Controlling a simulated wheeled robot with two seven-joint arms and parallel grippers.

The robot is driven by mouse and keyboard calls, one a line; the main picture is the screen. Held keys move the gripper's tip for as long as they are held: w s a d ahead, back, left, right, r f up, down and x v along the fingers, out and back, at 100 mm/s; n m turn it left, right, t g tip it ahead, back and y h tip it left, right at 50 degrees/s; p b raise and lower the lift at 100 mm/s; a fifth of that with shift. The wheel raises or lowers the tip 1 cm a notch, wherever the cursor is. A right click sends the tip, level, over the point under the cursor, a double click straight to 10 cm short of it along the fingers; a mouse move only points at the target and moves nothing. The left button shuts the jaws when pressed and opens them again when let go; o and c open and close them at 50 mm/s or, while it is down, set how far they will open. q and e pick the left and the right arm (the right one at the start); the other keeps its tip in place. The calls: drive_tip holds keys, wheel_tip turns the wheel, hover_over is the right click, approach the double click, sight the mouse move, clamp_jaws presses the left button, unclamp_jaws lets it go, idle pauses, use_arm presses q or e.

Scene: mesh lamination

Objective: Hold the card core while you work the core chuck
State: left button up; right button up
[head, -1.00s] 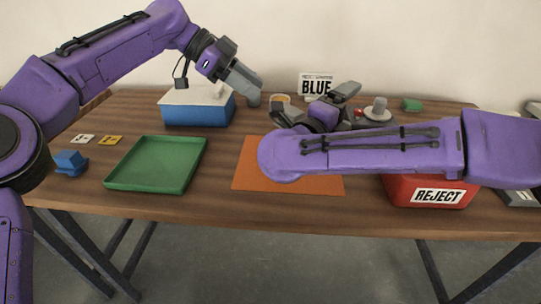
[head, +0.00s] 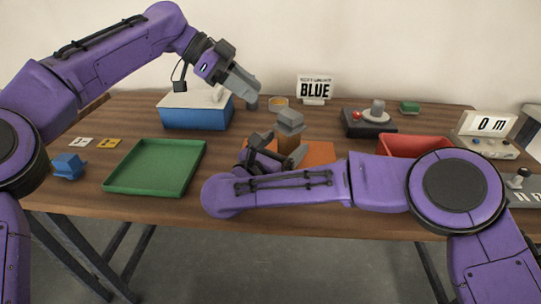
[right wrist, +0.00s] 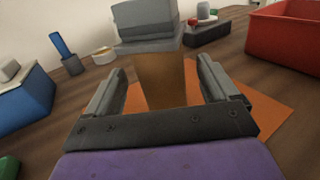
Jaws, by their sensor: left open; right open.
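A brown card core (head: 289,145) stands upright on the orange mat, and a grey stepped block (head: 290,122), perhaps the core chuck, sits on its top. Both show in the right wrist view, the core (right wrist: 160,82) in the middle and the block (right wrist: 148,28) above it. My right gripper (head: 279,149) is open, with one finger on each side of the core. In the right wrist view gaps show between the fingers and the core. My left gripper (head: 250,96) is open and empty, high beside the blue box, pointing down and right.
The orange mat (head: 318,152) lies under the core. A green tray (head: 155,168) and blue box (head: 195,112) are left. A red bin (head: 410,143), a black device with a grey knob (head: 368,125) and a display (head: 488,124) are right.

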sight(292, 137)
drive_tip(key=x, duration=0.4)
drive_tip(key=shift+w+d, duration=0.15)
drive_tip(key=shift+w, duration=0.05)
drive_tip(key=shift+c, duration=0.3)
drive_tip(key=c, duration=1.4)
drive_tip(key=shift+c, duration=0.2)
